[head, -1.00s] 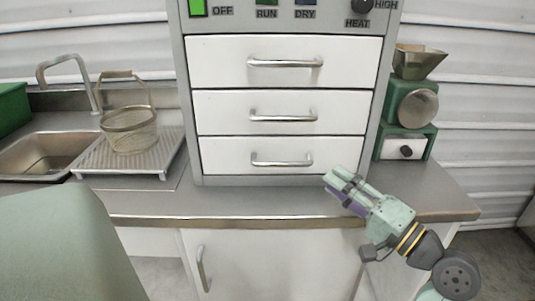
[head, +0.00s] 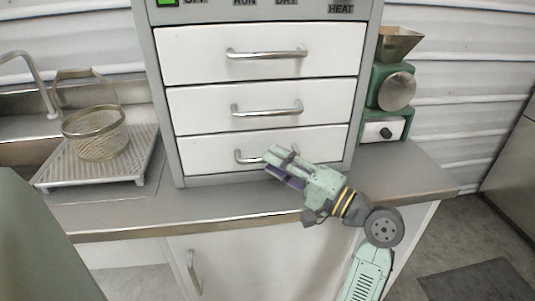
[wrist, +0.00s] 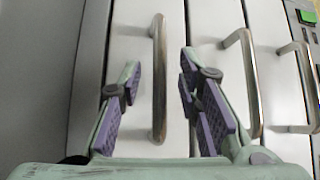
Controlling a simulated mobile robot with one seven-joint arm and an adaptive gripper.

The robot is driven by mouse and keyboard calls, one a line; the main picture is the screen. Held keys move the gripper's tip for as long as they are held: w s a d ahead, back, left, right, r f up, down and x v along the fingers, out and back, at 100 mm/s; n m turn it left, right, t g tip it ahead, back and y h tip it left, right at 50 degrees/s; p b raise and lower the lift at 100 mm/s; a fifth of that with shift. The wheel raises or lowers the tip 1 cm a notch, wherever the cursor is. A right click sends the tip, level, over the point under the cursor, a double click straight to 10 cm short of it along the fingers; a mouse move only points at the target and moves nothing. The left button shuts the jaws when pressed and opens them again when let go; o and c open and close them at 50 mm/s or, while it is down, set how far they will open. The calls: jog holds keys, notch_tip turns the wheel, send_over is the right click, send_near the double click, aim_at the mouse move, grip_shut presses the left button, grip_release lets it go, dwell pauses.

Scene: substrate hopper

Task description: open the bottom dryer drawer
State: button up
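The dryer is a grey cabinet with three white drawers, each with a silver bar handle. The bottom drawer (head: 205,155) is flush with the others in the head view, and my gripper covers part of its handle (head: 243,157). My gripper (head: 272,162) reaches in from the right at the bottom drawer. In the wrist view the picture is turned sideways; my gripper (wrist: 159,78) is open, and the bottom drawer's handle (wrist: 158,100) stands between its purple-padded fingers. No finger visibly touches the handle.
The middle drawer's handle (head: 268,109) is just above. A wire basket (head: 97,133) stands on a ridged drainboard (head: 75,175) at left. A green grinder (head: 385,100) stands right of the dryer. The steel counter (head: 215,205) in front is clear.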

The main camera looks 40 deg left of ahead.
aim_at(242, 150)
jog(key=shift+s+a+r, duration=0.1)
jog(key=shift+a+r, duration=0.05)
jog(key=shift+a, duration=1.25)
jog(key=shift+c, duration=0.2)
grip_shut()
